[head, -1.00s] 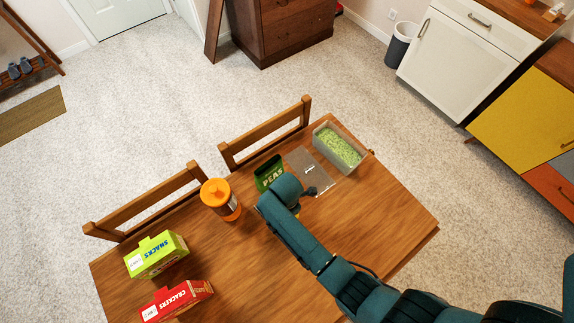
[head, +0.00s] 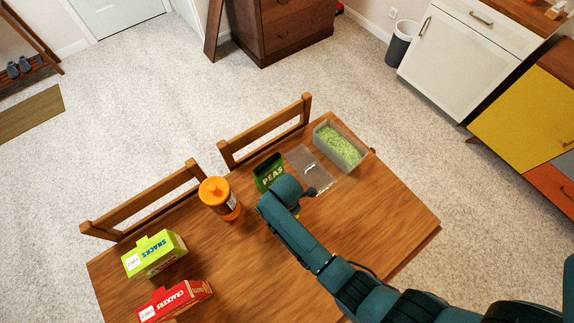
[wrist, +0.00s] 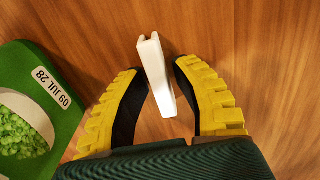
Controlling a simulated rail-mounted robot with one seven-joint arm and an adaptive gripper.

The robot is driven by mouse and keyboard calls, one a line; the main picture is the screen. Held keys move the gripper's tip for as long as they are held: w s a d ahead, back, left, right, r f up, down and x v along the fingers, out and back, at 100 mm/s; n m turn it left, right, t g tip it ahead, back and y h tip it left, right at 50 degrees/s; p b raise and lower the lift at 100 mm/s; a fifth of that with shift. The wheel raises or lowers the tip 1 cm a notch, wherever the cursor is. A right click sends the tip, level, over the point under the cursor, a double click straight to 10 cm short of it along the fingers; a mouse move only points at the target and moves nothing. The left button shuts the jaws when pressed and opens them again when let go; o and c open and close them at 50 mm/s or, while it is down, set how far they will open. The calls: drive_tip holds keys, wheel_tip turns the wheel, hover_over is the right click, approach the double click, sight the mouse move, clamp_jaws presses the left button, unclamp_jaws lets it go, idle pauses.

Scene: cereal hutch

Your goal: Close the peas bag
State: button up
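The green peas bag (head: 268,172) stands on the table beside my gripper. In the wrist view its green side (wrist: 52,75) fills the left edge, with a date label and a window showing peas. A white clip (wrist: 156,75) lies between the two yellow-and-black fingers of my gripper (wrist: 158,68). The fingers are apart, with a visible gap on the clip's right side; the left pad is very close to it, and contact there is unclear. In the head view my arm hides the fingers and the clip. The bag's top edge is not clear.
An orange-lidded jar (head: 219,198) stands left of the peas bag. A clear bag (head: 318,178) lies to its right, then a grey tub of peas (head: 356,162). A snacks box (head: 155,254) and a crackers box (head: 178,300) stand at the left. The table's right front (head: 395,212) is clear.

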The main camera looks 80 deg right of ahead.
clamp_jaws()
drive_tip(key=shift+n, duration=0.6)
drive_tip(key=w+d+r+p, duration=0.2)
drive_tip(key=d+r+p, duration=0.1)
drive_tip(key=r+p, duration=0.2)
drive_tip(key=w+d+r+p, duration=0.3)
drive_tip(key=d+r+p, duration=0.1)
drive_tip(key=r, duration=0.5)
drive_tip(key=w+d+r+p, duration=0.2)
drive_tip(key=d+r+p, duration=0.1)
drive_tip(key=r+p, duration=0.3)
drive_tip(key=shift+w+d+r, duration=0.15)
drive_tip(key=shift+r, duration=0.25)
drive_tip(key=shift+w+d+r, duration=0.1)
drive_tip(key=shift+r, duration=0.3)
drive_tip(key=shift+f+b, duration=1.4)
drive_tip(key=shift+f, duration=0.15)
